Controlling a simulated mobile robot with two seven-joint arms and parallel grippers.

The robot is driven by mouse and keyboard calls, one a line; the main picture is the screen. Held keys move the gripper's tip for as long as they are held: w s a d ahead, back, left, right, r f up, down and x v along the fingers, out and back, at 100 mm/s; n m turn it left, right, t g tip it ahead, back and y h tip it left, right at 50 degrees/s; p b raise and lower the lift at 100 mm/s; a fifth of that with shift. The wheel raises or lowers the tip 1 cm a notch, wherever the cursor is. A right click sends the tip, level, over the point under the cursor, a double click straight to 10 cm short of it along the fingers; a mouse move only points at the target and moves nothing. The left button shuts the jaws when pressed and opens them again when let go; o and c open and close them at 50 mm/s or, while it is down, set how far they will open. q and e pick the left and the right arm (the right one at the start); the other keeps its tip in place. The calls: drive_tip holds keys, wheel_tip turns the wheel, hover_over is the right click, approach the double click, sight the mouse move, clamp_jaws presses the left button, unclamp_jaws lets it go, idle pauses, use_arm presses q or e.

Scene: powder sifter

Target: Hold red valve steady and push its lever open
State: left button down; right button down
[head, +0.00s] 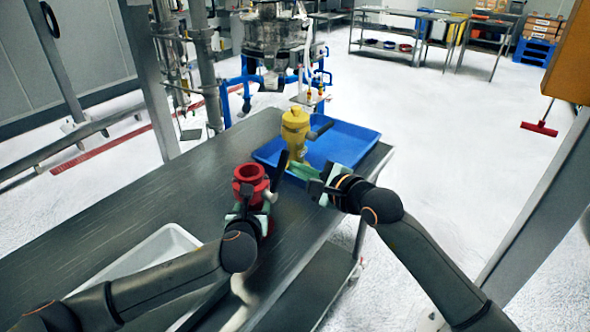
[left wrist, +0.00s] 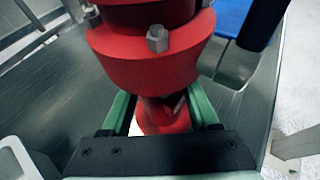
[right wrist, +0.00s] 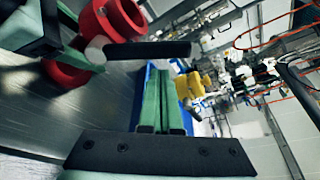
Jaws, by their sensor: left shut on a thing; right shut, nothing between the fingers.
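The red valve (head: 248,173) stands upright on the metal table. Its black lever (head: 280,172) sticks up on the valve's right side. My left gripper (head: 250,208) is shut around the valve's narrow lower part. In the left wrist view the green fingers of my left gripper (left wrist: 160,105) flank the neck of the red valve (left wrist: 150,60). My right gripper (head: 302,171) is shut and empty, just right of the lever. In the right wrist view the lever (right wrist: 150,51) crosses just beyond the fingertips of my right gripper (right wrist: 165,75); I cannot tell whether they touch.
A blue tray (head: 355,135) lies at the table's far right end, with a yellow valve (head: 295,130) standing at its left part. A pale tray (head: 165,243) lies at the near left. The table (head: 150,195) is bare to the left of the red valve.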

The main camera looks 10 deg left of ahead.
use_arm(q)
drive_tip(key=shift+d, duration=0.1)
use_arm(e)
drive_tip(key=s+d, duration=0.5)
drive_tip(key=d, duration=0.3)
drive_tip(key=shift+s+r, duration=0.2)
drive_tip(key=shift+s, duration=0.05)
use_arm(q)
drive_tip(key=shift+c, duration=0.2)
unclamp_jaws()
drive_tip(key=shift+s, duration=0.1)
